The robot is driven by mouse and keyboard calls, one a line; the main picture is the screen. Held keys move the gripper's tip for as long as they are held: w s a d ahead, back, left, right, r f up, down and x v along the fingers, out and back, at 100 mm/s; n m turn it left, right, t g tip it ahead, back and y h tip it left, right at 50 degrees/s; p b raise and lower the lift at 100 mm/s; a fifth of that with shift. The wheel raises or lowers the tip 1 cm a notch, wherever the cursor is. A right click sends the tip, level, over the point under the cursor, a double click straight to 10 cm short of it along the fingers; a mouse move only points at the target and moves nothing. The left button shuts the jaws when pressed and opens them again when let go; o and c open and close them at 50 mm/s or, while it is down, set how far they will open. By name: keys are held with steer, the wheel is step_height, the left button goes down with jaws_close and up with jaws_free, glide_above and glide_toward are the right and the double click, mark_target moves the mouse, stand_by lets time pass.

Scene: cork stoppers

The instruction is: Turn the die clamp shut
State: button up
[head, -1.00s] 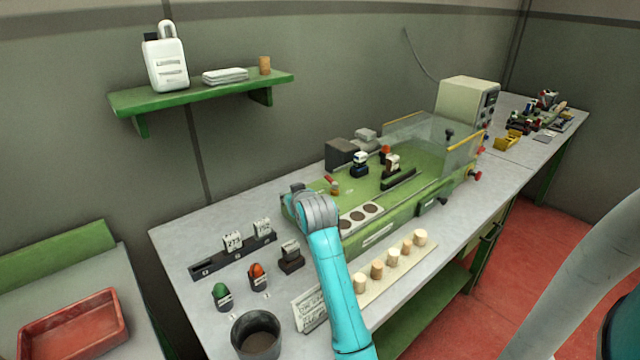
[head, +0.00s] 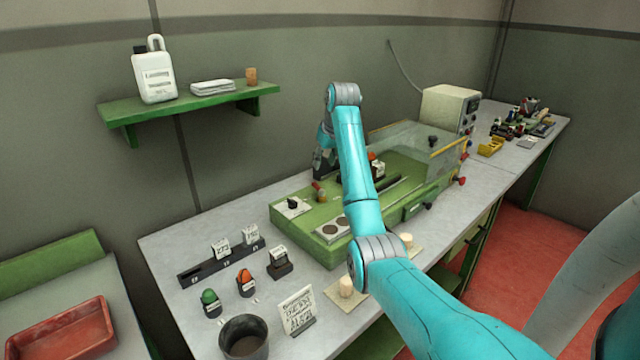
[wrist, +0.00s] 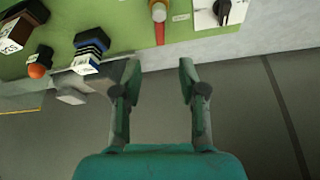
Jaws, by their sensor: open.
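The green machine (head: 318,240) stands on the bench. On its near left end is a black turn knob on a white plate (head: 292,205); both show at the top right of the wrist view (wrist: 222,12). Beside it is a tan-topped post with a red lever (head: 320,192), also in the wrist view (wrist: 159,14). I cannot tell for certain which part is the die clamp. A blue-and-black banded piece (wrist: 90,46) and an orange knob (wrist: 37,70) show at upper left. My gripper (wrist: 159,68) is open and empty, near the machine's wall side, touching none of these.
A clear guard (head: 410,140) and a control box (head: 450,107) stand toward the far end. A number-block rack (head: 225,263), green (head: 209,302) and orange (head: 246,283) knobbed pieces, and a dark cup (head: 244,338) stand at left. My arm crosses over the machine.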

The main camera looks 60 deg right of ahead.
mark_target(317, 186)
steer(key=x, duration=1)
steer(key=shift+f, duration=0.35)
jaws_close()
